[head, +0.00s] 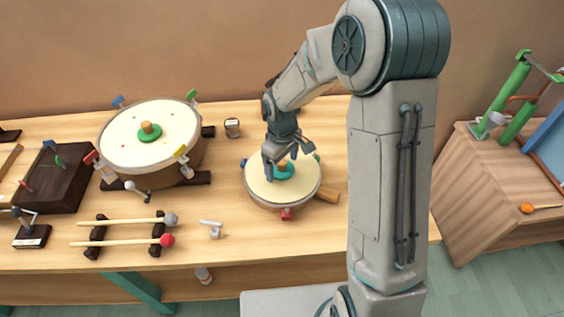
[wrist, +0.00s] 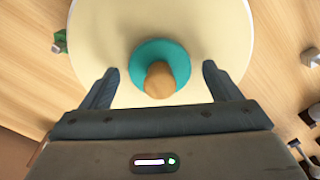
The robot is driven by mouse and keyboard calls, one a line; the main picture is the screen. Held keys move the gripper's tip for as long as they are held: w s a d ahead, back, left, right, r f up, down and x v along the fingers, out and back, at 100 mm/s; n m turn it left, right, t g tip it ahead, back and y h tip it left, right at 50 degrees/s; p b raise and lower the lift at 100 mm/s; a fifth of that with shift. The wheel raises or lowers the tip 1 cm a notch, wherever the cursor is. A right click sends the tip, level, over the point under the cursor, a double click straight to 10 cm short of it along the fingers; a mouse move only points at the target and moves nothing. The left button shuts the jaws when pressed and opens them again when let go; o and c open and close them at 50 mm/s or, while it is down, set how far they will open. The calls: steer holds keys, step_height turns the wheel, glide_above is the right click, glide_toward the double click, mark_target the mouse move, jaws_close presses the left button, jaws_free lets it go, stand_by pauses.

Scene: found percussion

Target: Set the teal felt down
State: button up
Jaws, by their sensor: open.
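The teal felt (head: 284,174) is a round teal disc with a wooden knob (head: 282,164) on top. My gripper (head: 280,165) is over the small drum at the felt. In the wrist view my gripper (wrist: 158,80) is open and its fingertips do not touch the knob.
A larger drum (head: 150,130) with a teal-free, green disc and knob stands to the left. Two mallets (head: 125,221) lie on dark rests in front. A small grey key (head: 211,227) lies left of the small drum. A wooden handle (head: 328,196) sticks out at its right.

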mark_target(282, 162)
step_height(282, 162, up, 11)
steer(key=s+d+r+m+t, duration=0.1)
steer(key=s+d+r+m, duration=0.2)
steer(key=s, duration=0.6)
steer(key=s+d+r+m+t, duration=0.1)
steer(key=s+d+r+m, duration=0.2)
steer(key=s+d+m, duration=0.3)
steer(key=s+d, duration=0.1)
steer(key=s, duration=0.3)
steer(key=shift+s+r+t, duration=0.2)
steer(key=shift+s+t, duration=0.1)
steer(key=shift+t, duration=0.1)
